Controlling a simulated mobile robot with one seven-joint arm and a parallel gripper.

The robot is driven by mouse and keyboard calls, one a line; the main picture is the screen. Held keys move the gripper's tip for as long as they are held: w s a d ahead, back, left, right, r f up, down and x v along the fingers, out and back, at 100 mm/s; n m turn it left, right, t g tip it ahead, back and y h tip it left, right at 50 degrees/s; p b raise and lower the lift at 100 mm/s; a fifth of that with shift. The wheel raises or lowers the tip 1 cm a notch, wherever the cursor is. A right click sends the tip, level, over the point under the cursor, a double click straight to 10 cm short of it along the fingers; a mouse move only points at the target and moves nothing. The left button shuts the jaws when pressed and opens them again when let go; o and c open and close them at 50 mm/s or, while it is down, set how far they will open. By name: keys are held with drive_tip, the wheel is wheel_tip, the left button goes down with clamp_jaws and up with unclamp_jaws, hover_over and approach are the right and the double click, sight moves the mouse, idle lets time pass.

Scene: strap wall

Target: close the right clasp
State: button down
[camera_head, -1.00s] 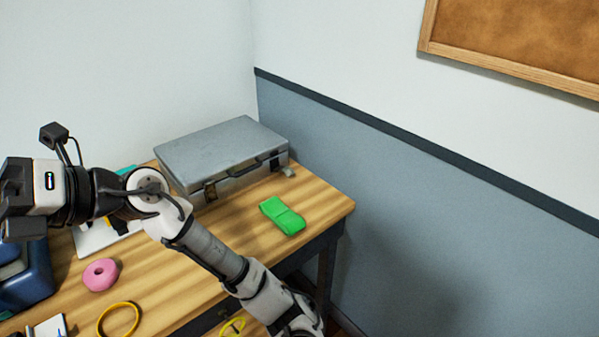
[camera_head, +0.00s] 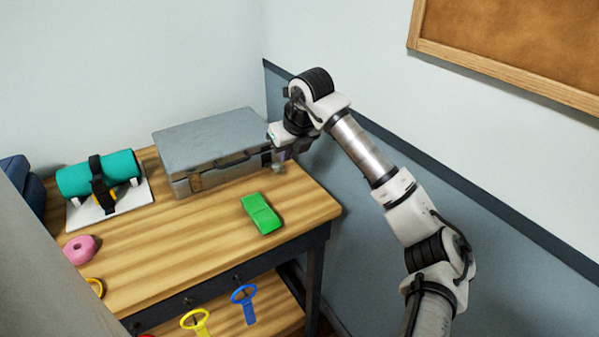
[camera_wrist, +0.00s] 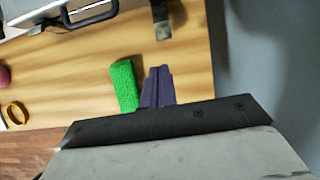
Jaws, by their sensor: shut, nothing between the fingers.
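A grey metal case (camera_head: 215,143) lies closed on the wooden table, its handle (camera_head: 232,160) facing the front. The right clasp (camera_head: 278,168) is at the case's front right corner and appears to stick out from the front, hanging open; in the wrist view it is a dark strip with a metal plate (camera_wrist: 163,31). The left clasp (camera_head: 195,183) is on the front at left. My gripper (camera_head: 284,154) is beside the case's right front corner. Its purple fingers (camera_wrist: 157,72) are together and empty, pointing toward the clasp with a gap in the picture.
A green block (camera_head: 261,213) lies in front of the case and near my fingers in the wrist view. A teal roll (camera_head: 98,174) on a white stand and a pink ring (camera_head: 79,249) are at left. The blue-grey wall (camera_head: 350,220) is close on the right.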

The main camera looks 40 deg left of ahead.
sight(273, 167)
drive_tip(key=shift+w+d, duration=0.3)
drive_tip(key=shift+w, duration=0.1)
drive_tip(key=p+x, duration=0.2)
drive_tip(key=x, duration=0.8)
drive_tip(key=shift+w+d+f+p, duration=0.1)
drive_tip(key=shift+d+p, duration=0.05)
drive_tip(key=shift+p, duration=0.25)
